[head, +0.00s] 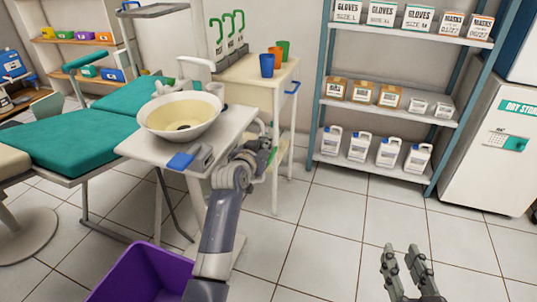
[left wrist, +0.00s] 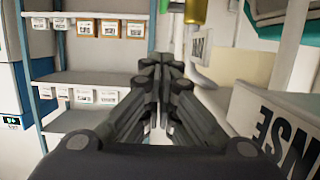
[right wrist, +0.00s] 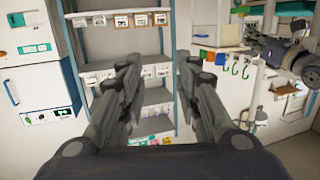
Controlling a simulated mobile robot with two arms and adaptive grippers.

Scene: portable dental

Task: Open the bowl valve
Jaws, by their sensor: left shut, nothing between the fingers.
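The white bowl (head: 180,115) with a spout over it stands on a white stand with a side panel. My left gripper (head: 262,148) is beside the right side of this stand, below bowl height. In the left wrist view my left gripper (left wrist: 162,62) is shut and empty, with a panel bearing large upside-down letters (left wrist: 283,130) close on the right. A small green part (head: 273,156) shows at the gripper in the head view; I cannot tell whether it is the bowl valve. My right gripper (right wrist: 158,60) is open and empty, over the floor at lower right in the head view (head: 408,265).
A side table (head: 250,70) with blue, orange and green cups stands just behind my left gripper. A green dental chair (head: 60,143) is at left and a purple bin (head: 150,272) in front. The shelf rack (head: 385,107) is at back right. The floor at right is clear.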

